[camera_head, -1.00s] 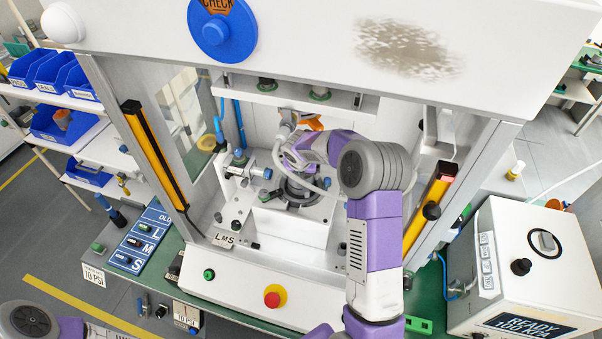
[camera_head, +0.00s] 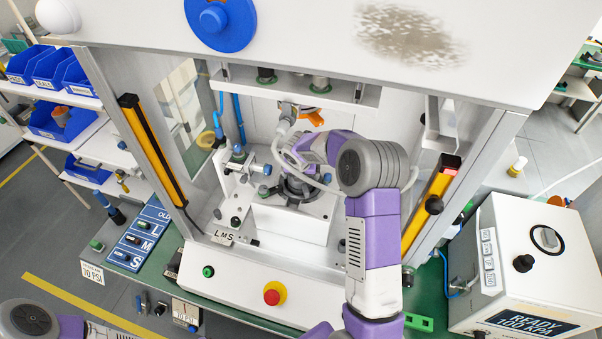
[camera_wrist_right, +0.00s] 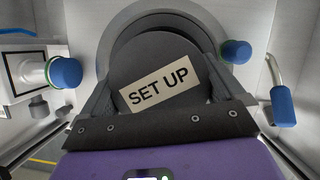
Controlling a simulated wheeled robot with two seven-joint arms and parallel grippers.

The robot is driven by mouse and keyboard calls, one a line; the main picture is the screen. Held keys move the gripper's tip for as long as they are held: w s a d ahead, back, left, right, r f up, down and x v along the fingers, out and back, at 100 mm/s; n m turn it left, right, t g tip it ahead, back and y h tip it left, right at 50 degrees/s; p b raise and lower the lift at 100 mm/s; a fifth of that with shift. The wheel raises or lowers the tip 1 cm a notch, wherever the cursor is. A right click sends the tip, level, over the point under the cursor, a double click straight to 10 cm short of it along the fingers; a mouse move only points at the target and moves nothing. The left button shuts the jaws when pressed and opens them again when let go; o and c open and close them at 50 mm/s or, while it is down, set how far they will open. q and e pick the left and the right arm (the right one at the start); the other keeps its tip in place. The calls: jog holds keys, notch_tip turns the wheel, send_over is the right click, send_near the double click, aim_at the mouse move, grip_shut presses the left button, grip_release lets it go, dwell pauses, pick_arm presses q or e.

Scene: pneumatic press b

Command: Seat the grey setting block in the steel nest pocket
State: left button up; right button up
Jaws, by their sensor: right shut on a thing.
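The grey setting block (camera_wrist_right: 150,62) shows in the right wrist view as a dark round-topped piece with a "SET UP" label. My right gripper (camera_wrist_right: 168,88) is shut on it, one dark finger at each side. The block is over or in the round steel nest (camera_wrist_right: 122,24), whose rim shows behind it. I cannot tell how deep the block sits, as the gripper hides its near edge. In the head view my right gripper (camera_head: 297,183) is inside the press, mostly hidden by my right arm. My left gripper is outside the frames; only part of that arm shows at bottom left.
Clamps with blue knobs (camera_wrist_right: 66,72) stand left and right of the nest. The press frame has yellow-black side posts (camera_head: 155,150). A red stop button (camera_head: 272,294) is on the front panel. A control box (camera_head: 525,260) stands at right, blue bins (camera_head: 50,70) at left.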

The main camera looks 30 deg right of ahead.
jog(key=shift+f, duration=0.6)
jog(key=o, duration=1)
jog(key=b+v, duration=0.1)
jog(key=v, duration=0.6)
jog(key=shift+s+a+r, duration=0.1)
jog(key=shift+s+r, duration=0.05)
jog(key=shift+r, duration=0.1)
